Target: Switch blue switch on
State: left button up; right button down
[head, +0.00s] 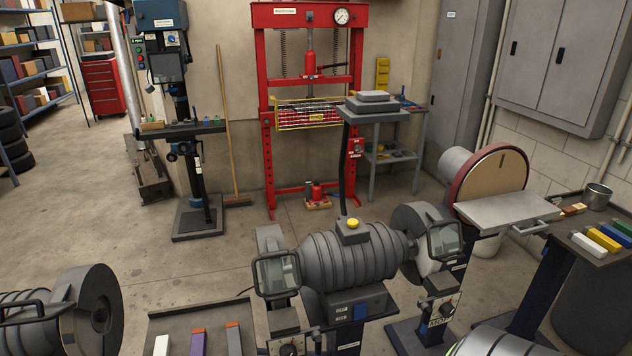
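A small blue block (360,311), which may be the blue switch, sits on the front of the base of the grey bench grinder (345,255). It is too small to tell whether it is on or off. Neither of my grippers can be seen in the head view.
A disc sander (490,185) with a grey table stands at right. A second ribbed motor with a wheel (90,310) is at lower left. A tray (190,318) holds several coloured bars. A red press (310,90) stands behind. Floor is open at left centre.

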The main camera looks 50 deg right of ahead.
aim_at(359, 309)
jog(key=z, duration=1.65)
